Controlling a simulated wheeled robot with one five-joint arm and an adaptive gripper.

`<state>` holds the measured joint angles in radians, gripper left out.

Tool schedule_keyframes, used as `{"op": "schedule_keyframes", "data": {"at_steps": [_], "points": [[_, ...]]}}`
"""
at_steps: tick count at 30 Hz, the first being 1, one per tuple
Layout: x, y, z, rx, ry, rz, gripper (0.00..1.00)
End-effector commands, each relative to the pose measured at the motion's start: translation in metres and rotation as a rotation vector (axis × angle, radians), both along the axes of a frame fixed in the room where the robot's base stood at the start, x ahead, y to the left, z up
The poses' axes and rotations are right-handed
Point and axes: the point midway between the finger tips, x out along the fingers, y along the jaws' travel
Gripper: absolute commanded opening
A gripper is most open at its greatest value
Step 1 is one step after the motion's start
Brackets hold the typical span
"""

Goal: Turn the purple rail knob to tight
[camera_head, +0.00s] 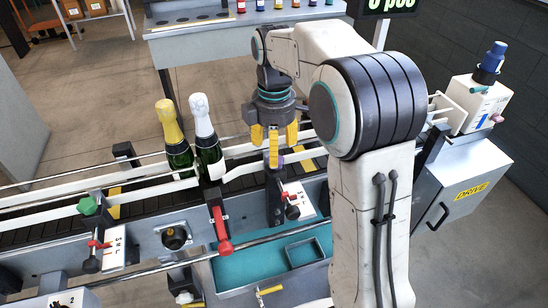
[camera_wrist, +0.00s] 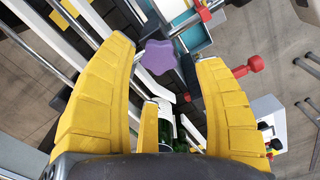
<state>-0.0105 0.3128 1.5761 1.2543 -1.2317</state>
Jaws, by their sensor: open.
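The purple rail knob (camera_wrist: 160,57) is a lobed, star-shaped knob, seen from above in the wrist view between the tips of my gripper's yellow fingers. The fingers stand apart, with a visible gap on both sides of the knob. In the head view my gripper (camera_head: 274,140) points down above the rail post, and its front finger hides most of the knob. A white scale plate (camera_head: 300,198) with a red pointer stands just right of the post. I cannot read its marks or tell the knob's setting.
Two green bottles, with yellow (camera_head: 168,122) and white (camera_head: 201,116) foil, stand between the rails left of my gripper. A green knob (camera_head: 88,205) and a red lever (camera_head: 219,228) are further left. A blue-topped white box (camera_head: 478,100) and the DRIVE cabinet (camera_head: 466,185) stand right.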

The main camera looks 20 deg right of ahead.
Motion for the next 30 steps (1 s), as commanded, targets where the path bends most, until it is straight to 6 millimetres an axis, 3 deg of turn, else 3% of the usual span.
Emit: {"op": "schedule_keyframes", "data": {"at_steps": [9, 23, 30], "points": [[0.0, 0.0, -0.031, 0.0, 0.0, -0.002, 0.63], [0.0, 0.0, -0.036, 0.001, -0.001, -0.002, 0.64], [0.0, 0.0, -0.036, 0.0, -0.002, -0.002, 0.42]]}}
